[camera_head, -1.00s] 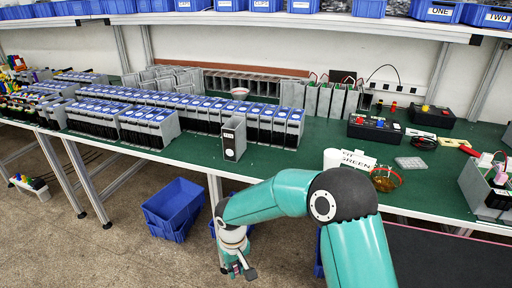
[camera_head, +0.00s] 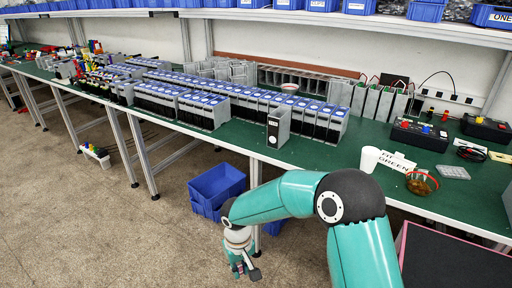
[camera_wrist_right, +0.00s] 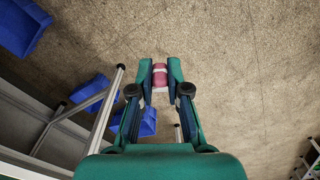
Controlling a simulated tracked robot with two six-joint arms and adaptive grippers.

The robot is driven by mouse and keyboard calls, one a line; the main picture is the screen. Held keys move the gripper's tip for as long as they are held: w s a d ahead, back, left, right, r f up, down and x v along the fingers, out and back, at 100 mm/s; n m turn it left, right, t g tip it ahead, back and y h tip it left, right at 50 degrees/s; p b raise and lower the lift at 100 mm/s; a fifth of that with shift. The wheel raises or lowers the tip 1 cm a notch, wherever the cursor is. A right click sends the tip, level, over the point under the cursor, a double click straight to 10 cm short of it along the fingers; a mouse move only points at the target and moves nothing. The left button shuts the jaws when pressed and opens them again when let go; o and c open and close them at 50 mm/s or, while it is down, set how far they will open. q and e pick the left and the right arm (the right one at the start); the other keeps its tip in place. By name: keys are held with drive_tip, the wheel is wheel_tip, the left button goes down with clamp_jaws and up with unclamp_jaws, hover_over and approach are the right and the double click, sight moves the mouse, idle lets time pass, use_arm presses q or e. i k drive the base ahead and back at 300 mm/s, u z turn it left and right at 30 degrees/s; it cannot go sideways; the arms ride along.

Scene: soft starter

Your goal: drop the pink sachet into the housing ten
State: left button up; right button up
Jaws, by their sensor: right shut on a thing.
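My right gripper (camera_head: 245,270) hangs low over the floor in front of the bench, at the end of my teal arm. In the right wrist view it (camera_wrist_right: 160,75) is shut on the pink sachet (camera_wrist_right: 160,76), which sits between the fingertips above bare floor. The sachet cannot be made out in the head view. A single grey housing (camera_head: 278,128) with a dark front and a small white label stands at the bench's front edge, apart from the rows; its label is too small to read surely. My left gripper is not in view.
The green bench top (camera_head: 330,155) holds rows of blue-topped housings (camera_head: 190,103), a white cup (camera_head: 370,159), an amber dish (camera_head: 421,182) and black batteries (camera_head: 419,134). Blue bins (camera_head: 216,188) stand on the floor below. Bench legs (camera_head: 143,157) stand at left; open floor lies in front.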

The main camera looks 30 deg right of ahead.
sight(283, 141)
drive_tip(key=z, duration=0.45)
drive_tip(key=i, duration=0.15)
drive_tip(key=u, duration=1.8)
drive_tip(key=i, duration=1.85)
drive_tip(key=z, duration=2.9)
drive_tip(key=i, duration=0.45)
drive_tip(key=z, duration=0.55)
